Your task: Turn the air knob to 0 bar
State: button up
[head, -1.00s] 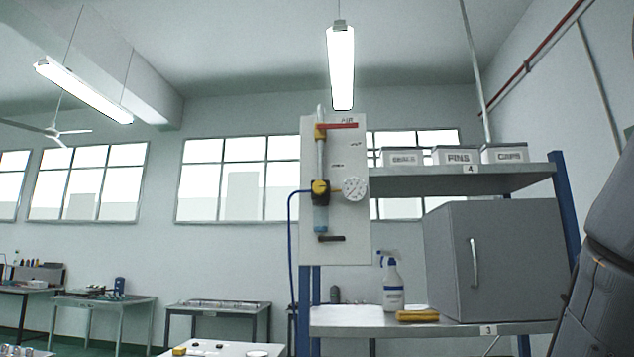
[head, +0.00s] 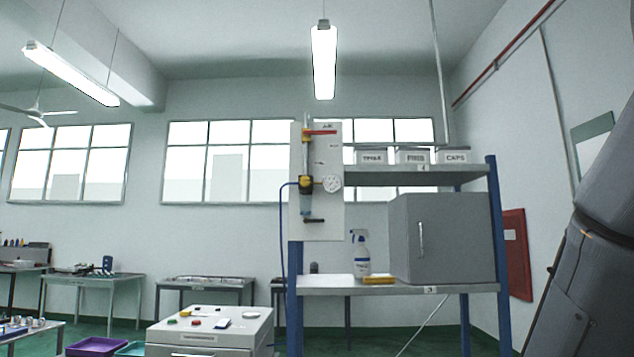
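The air panel (head: 330,222) is a white upright board fixed at the left end of a blue-posted shelf rack. On it are a red lever (head: 321,132) at the top, a yellow and dark regulator with the air knob (head: 306,183) at mid-height, a round white gauge (head: 332,184) to its right, and a black lever (head: 315,220) low down. A blue hose (head: 281,215) runs down from the regulator's left. The gauge reading is too small to tell. My gripper is not in view; only part of my arm shows at the right edge, well apart from the panel.
The rack's lower shelf (head: 340,291) holds a spray bottle (head: 361,255), a yellow item (head: 378,279) and a grey cabinet (head: 445,238). Labelled boxes (head: 411,157) stand above. A grey control box (head: 215,343) with coloured buttons stands in front, left of the rack. Trays (head: 95,347) are at lower left.

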aim_at(305, 181)
jog(key=z, duration=0.75)
jog(key=i, duration=1.1)
jog(key=u, duration=0.15)
